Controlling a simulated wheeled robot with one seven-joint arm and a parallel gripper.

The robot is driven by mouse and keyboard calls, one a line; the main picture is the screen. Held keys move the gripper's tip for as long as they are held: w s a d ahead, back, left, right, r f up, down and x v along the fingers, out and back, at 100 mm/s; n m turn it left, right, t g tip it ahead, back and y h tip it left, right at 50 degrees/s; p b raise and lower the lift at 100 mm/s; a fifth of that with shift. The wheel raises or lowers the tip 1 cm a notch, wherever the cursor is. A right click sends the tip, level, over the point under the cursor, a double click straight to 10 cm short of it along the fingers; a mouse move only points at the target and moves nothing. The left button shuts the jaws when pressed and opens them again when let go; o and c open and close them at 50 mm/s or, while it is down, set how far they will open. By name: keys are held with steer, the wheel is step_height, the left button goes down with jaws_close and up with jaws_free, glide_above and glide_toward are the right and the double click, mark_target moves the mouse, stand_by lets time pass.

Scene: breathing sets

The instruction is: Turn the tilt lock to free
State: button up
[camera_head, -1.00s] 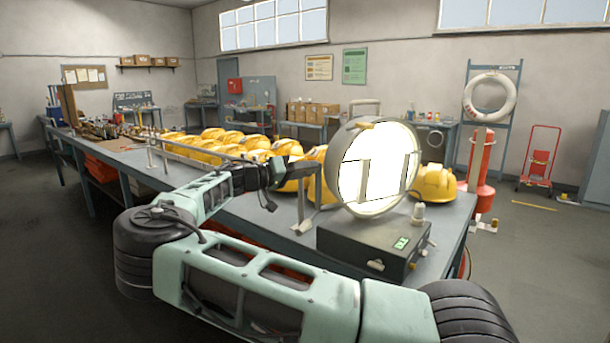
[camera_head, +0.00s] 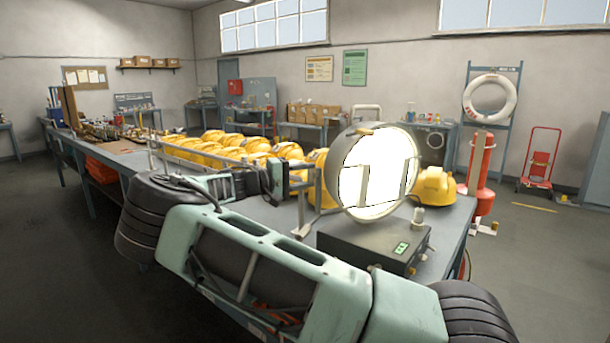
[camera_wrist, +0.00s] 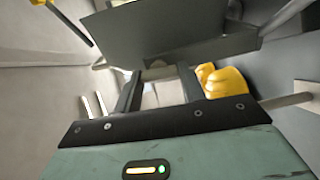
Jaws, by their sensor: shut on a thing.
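The round lamp (camera_head: 376,175) with a bright white face stands on a dark box (camera_head: 372,240) at the near end of the bench. My gripper (camera_head: 312,174) is at the lamp's left side, by its upright support (camera_head: 303,208). In the wrist view, my two fingers (camera_wrist: 158,74) reach up to a small pale part between their tips, which looks like the tilt lock. They are shut on it. Its lock position cannot be read. A dark grey plate (camera_wrist: 170,28) lies just beyond the fingertips.
A thin rail (camera_head: 225,158) runs along the hats. A red cylinder (camera_head: 482,175) stands past the bench end.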

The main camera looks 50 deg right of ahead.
steer(key=shift+n, duration=0.4)
steer(key=o, duration=1)
steer(key=b+v, duration=0.4)
steer(key=v, duration=1.3)
steer(key=shift+a+b, duration=0.2)
steer(key=shift+b, duration=0.2)
